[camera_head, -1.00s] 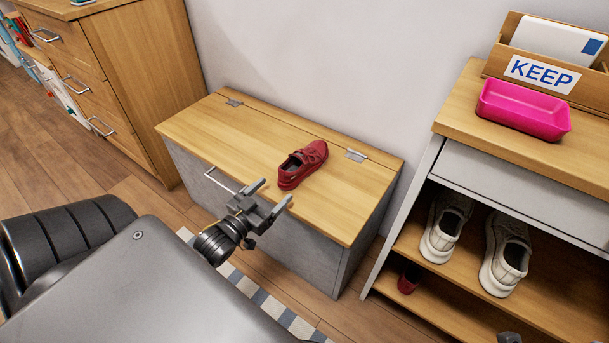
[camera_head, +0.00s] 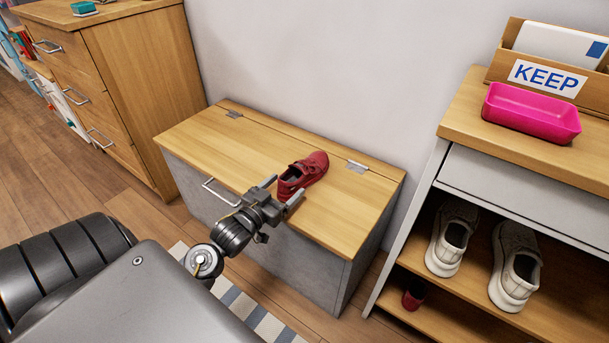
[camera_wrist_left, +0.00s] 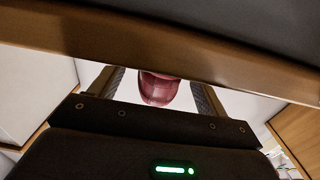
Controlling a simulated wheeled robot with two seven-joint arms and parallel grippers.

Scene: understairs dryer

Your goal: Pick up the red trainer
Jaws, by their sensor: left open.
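The red trainer (camera_head: 305,171) lies upright on the wooden lid of a grey chest (camera_head: 205,135), its opening toward my left gripper and its toe pointing to the back right. My left gripper (camera_head: 283,189) is open at the trainer's near end, one finger to each side. In the left wrist view the trainer's rounded red end (camera_wrist_left: 159,90) shows between the two fingers, with nothing clamped. Whether the fingers touch it I cannot tell. My right gripper is not in view.
A wooden drawer unit (camera_head: 150,85) stands left of the chest. A shelf unit at right holds a pink tray (camera_head: 530,112), a KEEP box (camera_head: 500,72), grey-white shoes (camera_head: 450,240) and a small red item (camera_head: 413,298) low down. A wooden edge (camera_wrist_left: 200,55) crosses the wrist view.

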